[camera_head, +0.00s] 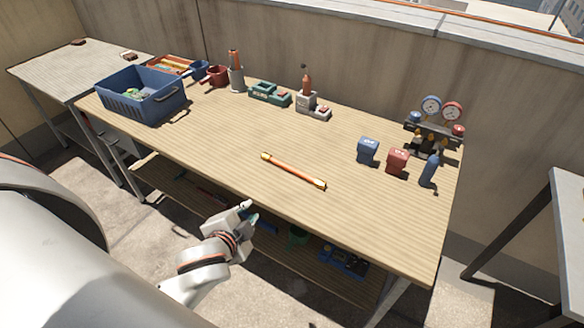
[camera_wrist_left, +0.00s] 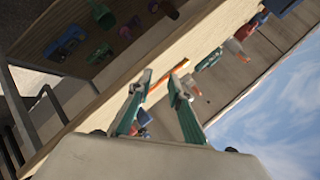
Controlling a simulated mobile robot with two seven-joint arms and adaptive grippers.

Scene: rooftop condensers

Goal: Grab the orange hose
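The orange hose (camera_head: 293,171), a short straight piece with yellowish ends, lies on the wooden workbench (camera_head: 225,150) near the middle of its front half. My left gripper (camera_head: 247,207) is in front of the bench's front edge, to the lower left of the hose and apart from it. In the left wrist view my left gripper (camera_wrist_left: 159,76) is open and empty, its two teal and grey fingers apart. Part of the hose (camera_wrist_left: 181,65) shows beyond the fingers, which partly hide it. My right gripper is in neither view.
A blue crate (camera_head: 140,97) stands at the left end. The bench around the hose is clear. A lower shelf holds tools beneath.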

